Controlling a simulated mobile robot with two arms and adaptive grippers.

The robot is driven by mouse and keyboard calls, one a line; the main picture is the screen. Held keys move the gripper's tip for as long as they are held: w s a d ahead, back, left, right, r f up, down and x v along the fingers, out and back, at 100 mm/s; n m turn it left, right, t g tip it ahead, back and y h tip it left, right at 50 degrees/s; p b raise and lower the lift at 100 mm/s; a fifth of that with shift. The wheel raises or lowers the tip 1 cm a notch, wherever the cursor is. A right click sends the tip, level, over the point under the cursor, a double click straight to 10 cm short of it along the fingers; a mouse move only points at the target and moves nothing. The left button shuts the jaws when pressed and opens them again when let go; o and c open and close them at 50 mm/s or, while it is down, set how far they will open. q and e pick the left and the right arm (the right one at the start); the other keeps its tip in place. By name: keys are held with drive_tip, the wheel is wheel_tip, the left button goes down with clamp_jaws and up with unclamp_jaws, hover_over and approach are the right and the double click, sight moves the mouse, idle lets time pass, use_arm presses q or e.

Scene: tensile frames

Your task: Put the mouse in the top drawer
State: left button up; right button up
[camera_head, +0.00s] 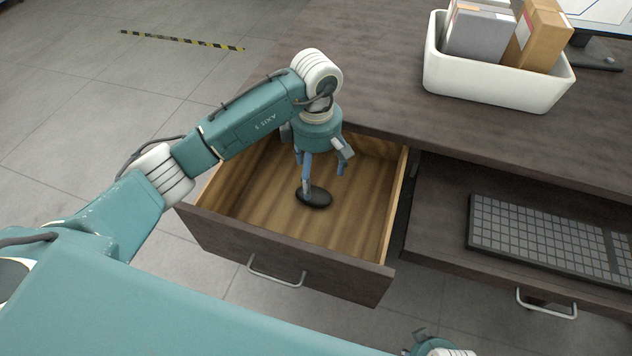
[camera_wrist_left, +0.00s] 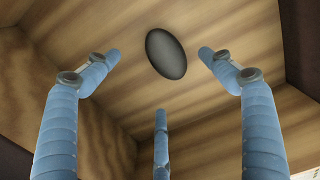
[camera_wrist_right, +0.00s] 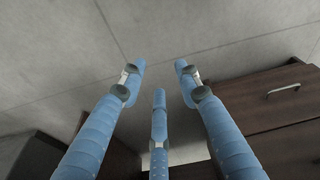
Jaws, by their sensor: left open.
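The dark oval mouse (camera_head: 315,197) lies on the wooden floor of the pulled-out top drawer (camera_head: 250,215). My left gripper (camera_head: 323,182) is inside the drawer, above the mouse, with its fingers spread. In the left wrist view the mouse (camera_wrist_left: 166,53) lies beyond the spread fingertips and nothing is between them. My right gripper (camera_wrist_right: 158,75) shows in the right wrist view with its fingers apart and empty, over the grey floor. Only a small part of my right arm shows at the bottom of the head view.
A keyboard (camera_head: 545,235) lies on a pulled-out tray (camera_head: 440,215) right of the drawer. A white bin (camera_head: 490,84) with boxes stands on the desk top (camera_head: 390,105). Part of a monitor shows at the top right. The drawer walls surround my left gripper.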

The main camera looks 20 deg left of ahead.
sight(316, 189)
use_arm(q)
wheel_tip(316, 189, up, 5)
drive_tip(key=shift+r, duration=0.15)
use_arm(e)
drive_tip(key=shift+s+f, duration=0.35)
drive_tip(key=shift+f, duration=0.45)
